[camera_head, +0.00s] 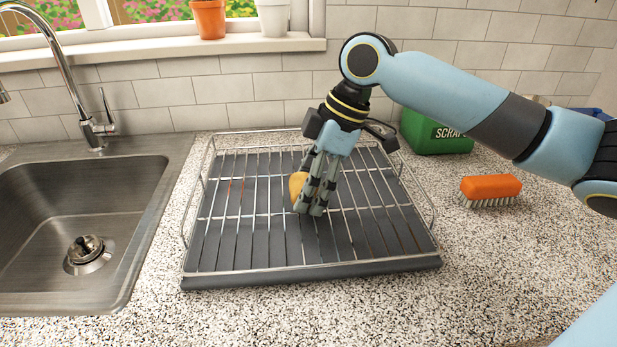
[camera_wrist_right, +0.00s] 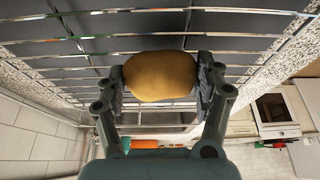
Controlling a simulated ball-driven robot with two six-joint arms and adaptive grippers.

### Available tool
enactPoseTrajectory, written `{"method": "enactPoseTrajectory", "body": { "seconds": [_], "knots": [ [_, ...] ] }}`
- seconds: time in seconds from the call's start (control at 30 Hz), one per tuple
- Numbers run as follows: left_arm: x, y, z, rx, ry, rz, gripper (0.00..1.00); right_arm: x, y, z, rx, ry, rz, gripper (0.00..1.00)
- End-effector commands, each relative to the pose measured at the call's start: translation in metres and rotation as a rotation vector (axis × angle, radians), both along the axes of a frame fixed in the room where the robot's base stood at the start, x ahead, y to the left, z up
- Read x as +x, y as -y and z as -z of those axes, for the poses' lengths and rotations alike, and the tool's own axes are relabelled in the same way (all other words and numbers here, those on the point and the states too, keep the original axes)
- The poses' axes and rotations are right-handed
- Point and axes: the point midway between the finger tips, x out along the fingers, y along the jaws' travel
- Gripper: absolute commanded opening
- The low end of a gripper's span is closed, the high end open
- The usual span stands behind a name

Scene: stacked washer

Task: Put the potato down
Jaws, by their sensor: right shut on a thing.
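A yellow-brown potato (camera_head: 297,187) is between the fingers of my right gripper (camera_head: 312,207), over the middle of the dish rack (camera_head: 312,273). In the right wrist view the potato (camera_wrist_right: 160,76) sits between the two finger pads, with the rack's wires (camera_wrist_right: 60,42) close beyond it. My right gripper is shut on the potato. The fingers hide part of the potato in the head view, and I cannot tell whether it touches the wires. My left gripper is not in view.
The rack is otherwise empty, with a raised wire rim. A steel sink (camera_head: 130,215) is on the left. An orange brush (camera_head: 490,187) and a green scraps bin (camera_head: 425,138) are on the right. Pots (camera_head: 208,18) stand on the sill.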

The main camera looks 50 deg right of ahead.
Motion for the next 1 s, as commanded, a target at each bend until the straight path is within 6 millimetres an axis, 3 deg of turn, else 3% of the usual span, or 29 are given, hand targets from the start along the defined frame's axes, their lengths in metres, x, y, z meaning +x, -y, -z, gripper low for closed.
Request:
{"method": "enactPoseTrajectory", "body": {
  "seconds": [0.23, 0.27, 0.4, 0.77, 1.0],
  "knots": [
    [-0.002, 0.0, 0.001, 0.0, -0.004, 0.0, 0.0, 0.0, 0.0, 0.002, -0.001, 0.001, 0.0, 0.3],
    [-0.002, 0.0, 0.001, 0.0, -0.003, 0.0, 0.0, 0.0, 0.0, 0.002, -0.001, 0.001, 0.0, 0.74],
    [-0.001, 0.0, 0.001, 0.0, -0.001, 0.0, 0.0, 0.0, 0.0, 0.001, -0.001, 0.001, 0.0, 0.92],
    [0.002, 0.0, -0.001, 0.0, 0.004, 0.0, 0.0, 0.0, 0.001, -0.003, -0.002, 0.001, 0.0, 0.93],
    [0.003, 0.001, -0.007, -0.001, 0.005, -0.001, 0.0, -0.009, 0.015, -0.04, -0.011, 0.002, -0.003, 0.93]
  ]
}}
